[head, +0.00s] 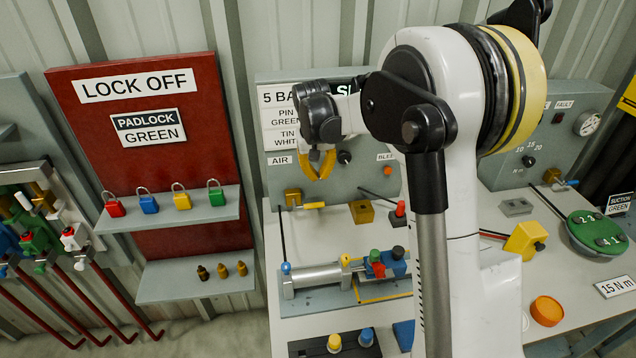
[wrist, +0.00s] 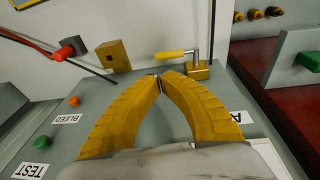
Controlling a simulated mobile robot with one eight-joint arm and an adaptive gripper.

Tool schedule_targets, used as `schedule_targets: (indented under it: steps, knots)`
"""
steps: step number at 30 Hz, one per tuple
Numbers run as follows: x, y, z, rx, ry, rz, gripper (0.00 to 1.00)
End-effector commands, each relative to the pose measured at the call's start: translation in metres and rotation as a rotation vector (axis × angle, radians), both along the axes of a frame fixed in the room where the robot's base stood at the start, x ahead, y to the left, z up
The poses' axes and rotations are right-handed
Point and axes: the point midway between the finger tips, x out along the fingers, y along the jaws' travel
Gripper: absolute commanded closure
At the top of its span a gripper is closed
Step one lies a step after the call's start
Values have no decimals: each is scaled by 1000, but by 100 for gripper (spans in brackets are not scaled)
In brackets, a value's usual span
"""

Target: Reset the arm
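My gripper (head: 318,168) hangs at the end of my white arm, in front of the grey panel (head: 368,172) with the AIR label. In the wrist view its yellow fingers (wrist: 160,84) curve in and their tips meet, with nothing seen between them. Past the tips in the wrist view are a brass valve with a yellow lever (wrist: 176,54) and a brass block (wrist: 113,56). The gripper appears apart from both. My arm hides part of the panel and bench in the head view.
A red lock-off board (head: 150,160) at left holds several padlocks on a grey shelf (head: 170,218). The bench (head: 490,300) carries a cylinder rig (head: 318,276), a yellow block (head: 524,240), an orange cap (head: 546,310) and a green-topped round part (head: 598,230).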

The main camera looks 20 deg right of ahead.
Motion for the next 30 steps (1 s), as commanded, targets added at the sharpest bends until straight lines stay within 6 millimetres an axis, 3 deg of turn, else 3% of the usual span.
schedule_targets:
  steps: [3, 11, 14, 17, 24, 30]
  knots:
    - [-3, 1, 18, 0, 0, 0, 100]
    - [-6, 2, 28, 0, -2, 1, 100]
    - [-16, 6, 36, 2, -16, 10, 100]
    - [-39, 13, 52, 7, -48, 28, 100]
    - [-129, 40, 88, 23, -172, 95, 100]
    - [-209, 59, 86, 36, -279, 148, 100]
